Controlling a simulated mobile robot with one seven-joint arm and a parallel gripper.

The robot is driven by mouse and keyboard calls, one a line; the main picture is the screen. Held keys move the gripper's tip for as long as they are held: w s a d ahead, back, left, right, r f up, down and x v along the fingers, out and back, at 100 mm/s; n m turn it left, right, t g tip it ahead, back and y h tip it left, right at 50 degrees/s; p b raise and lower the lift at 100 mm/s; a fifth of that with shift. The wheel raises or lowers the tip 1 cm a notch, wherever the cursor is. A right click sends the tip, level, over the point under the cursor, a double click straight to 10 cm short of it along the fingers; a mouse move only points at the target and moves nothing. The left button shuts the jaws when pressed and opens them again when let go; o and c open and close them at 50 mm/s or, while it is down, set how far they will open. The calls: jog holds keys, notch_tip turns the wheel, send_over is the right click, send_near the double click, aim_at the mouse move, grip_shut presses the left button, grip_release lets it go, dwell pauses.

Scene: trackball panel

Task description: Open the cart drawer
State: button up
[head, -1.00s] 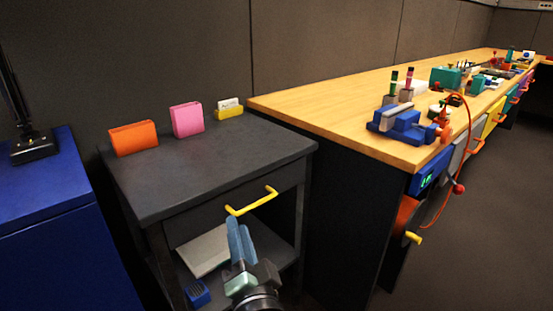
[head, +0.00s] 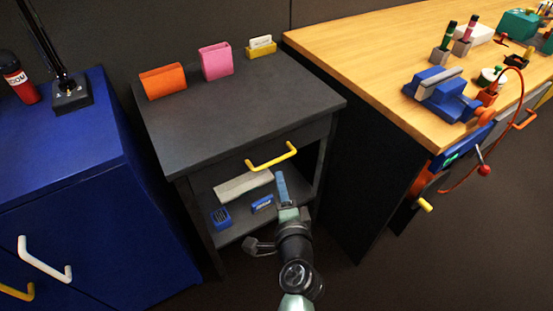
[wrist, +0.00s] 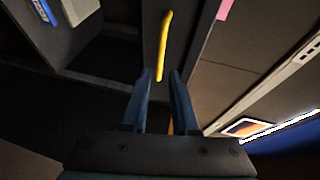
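The dark grey cart (head: 235,110) stands between the blue cabinet and the wooden bench. Its drawer (head: 225,165) sits under the top and looks shut, with a yellow bar handle (head: 272,158) on its front. My gripper (head: 281,185) is just below and in front of the handle in the head view. In the wrist view my gripper (wrist: 160,88) has two blue fingers apart with a gap between them. The yellow handle (wrist: 163,45) shows just beyond the fingertips, in line with the gap. I cannot tell whether it touches a finger.
The cart's lower shelf holds a grey block (head: 243,186) and small blue items (head: 221,217). An orange holder (head: 163,82), a pink holder (head: 216,60) and a yellow card holder (head: 261,47) stand on top. The blue cabinet (head: 60,170) and the wooden bench (head: 370,50) flank the cart.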

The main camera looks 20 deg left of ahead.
aim_at(275, 161)
jog(key=b+x, duration=0.2)
jog(key=x, duration=0.7)
jog(key=shift+w+b, duration=0.1)
jog(key=shift+b, duration=0.2)
grip_shut()
jog(key=shift+f, duration=0.1)
dwell(1.0)
